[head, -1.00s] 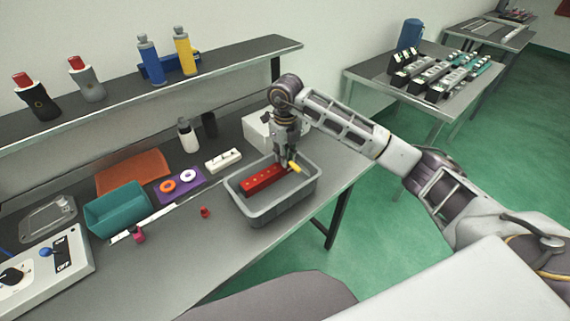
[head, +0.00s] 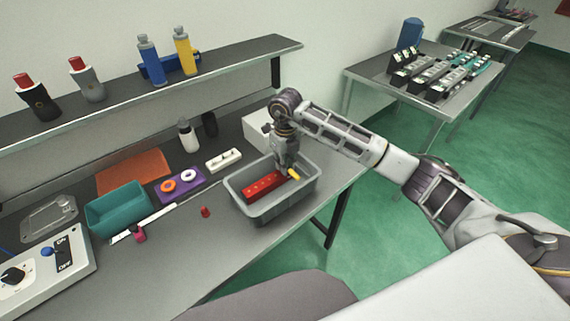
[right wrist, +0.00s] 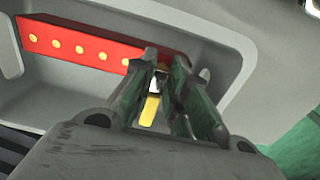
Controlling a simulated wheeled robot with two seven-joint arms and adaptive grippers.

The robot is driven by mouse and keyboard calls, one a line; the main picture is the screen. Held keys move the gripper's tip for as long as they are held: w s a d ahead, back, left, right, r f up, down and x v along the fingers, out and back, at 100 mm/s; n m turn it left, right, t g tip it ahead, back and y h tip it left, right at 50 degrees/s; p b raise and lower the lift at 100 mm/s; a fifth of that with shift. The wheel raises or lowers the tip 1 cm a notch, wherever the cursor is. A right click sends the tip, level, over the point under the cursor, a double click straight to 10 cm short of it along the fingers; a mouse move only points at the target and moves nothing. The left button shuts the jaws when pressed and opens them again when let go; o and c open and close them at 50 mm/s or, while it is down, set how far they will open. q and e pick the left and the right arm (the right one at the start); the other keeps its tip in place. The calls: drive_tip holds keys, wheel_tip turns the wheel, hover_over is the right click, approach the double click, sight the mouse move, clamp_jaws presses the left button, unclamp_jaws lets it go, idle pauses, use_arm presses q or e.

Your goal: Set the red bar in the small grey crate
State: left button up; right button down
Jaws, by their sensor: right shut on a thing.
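The red bar (head: 263,186), with a row of yellow dots on one face, is inside the small grey crate (head: 262,215), below its rim. I cannot tell whether it touches the crate floor. My right gripper (head: 286,170) points down into the crate and is shut on the bar near its right end. In the right wrist view, the bar (right wrist: 75,47) runs left from the fingertips (right wrist: 158,62), beside the pale crate wall. A yellow piece (head: 294,174) shows just right of the fingers; I cannot tell whether it joins the bar. My left gripper is out of view.
A teal bin (head: 118,214), a purple mat (head: 180,185) with two rings and a white block (head: 223,160) stand left of the crate. A white box (head: 257,130) is behind it. A small red piece (head: 205,212) lies on the bench, which is clear in front.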

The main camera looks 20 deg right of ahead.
drive_tip(key=shift+f, duration=0.1)
drive_tip(key=c, duration=1.4)
unclamp_jaws()
drive_tip(key=shift+r, duration=0.2)
use_arm(q)
drive_tip(key=shift+w+a+f+b, duration=0.2)
drive_tip(key=shift+a+f+b, duration=0.2)
drive_tip(key=shift+a, duration=0.1)
drive_tip(key=shift+w+a+f+b, duration=0.15)
drive_tip(key=shift+a+f+b, duration=0.2)
drive_tip(key=shift+a, duration=0.15)
use_arm(e)
wheel_tip(320, 180, up, 12)
drive_tip(key=shift+f, duration=0.1)
use_arm(q)
drive_tip(key=shift+d, duration=0.3)
